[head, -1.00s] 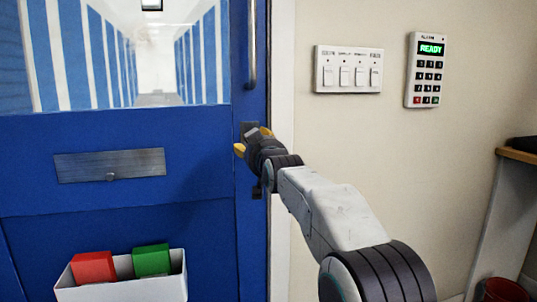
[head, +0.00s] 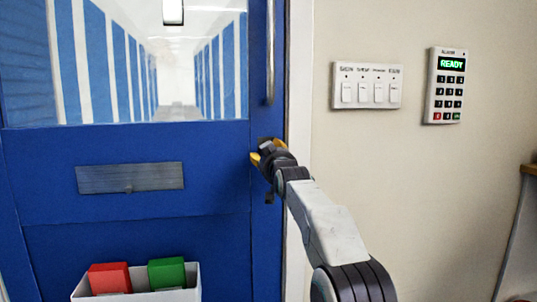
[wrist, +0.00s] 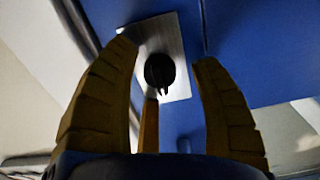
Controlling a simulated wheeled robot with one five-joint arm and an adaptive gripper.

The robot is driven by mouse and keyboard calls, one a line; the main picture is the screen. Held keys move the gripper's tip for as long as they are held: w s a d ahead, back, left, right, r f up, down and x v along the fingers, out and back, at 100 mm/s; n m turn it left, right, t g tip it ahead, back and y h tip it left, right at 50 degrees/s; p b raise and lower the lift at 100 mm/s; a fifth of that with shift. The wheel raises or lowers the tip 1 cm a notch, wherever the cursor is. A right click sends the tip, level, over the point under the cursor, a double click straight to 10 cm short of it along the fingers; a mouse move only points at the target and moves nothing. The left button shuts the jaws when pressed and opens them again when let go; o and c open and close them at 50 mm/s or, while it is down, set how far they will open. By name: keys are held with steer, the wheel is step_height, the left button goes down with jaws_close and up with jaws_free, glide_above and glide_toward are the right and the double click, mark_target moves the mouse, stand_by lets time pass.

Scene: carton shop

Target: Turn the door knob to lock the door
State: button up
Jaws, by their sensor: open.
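The blue door (head: 215,222) with a glass upper pane fills the left of the head view. The door knob (wrist: 159,71) is a dark round turn piece with a small pointed tab, on a metal plate (wrist: 176,40) in the wrist view. My gripper (head: 262,153) is at the door's right edge in the head view and hides the knob there. In the wrist view its yellow fingers (wrist: 168,52) are spread apart, one on each side of the knob, with visible gaps. I cannot tell how far the fingertips are from the plate.
A vertical handle bar (head: 270,52) is above my gripper. A metal letter plate (head: 130,178) and a white box (head: 190,281) with red and green blocks are to the left. A switch panel (head: 366,86) and an alarm keypad (head: 445,86) reading READY hang on the wall.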

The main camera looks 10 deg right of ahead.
steer(key=shift+w, duration=0.3)
jaws_close()
stand_by(0.6)
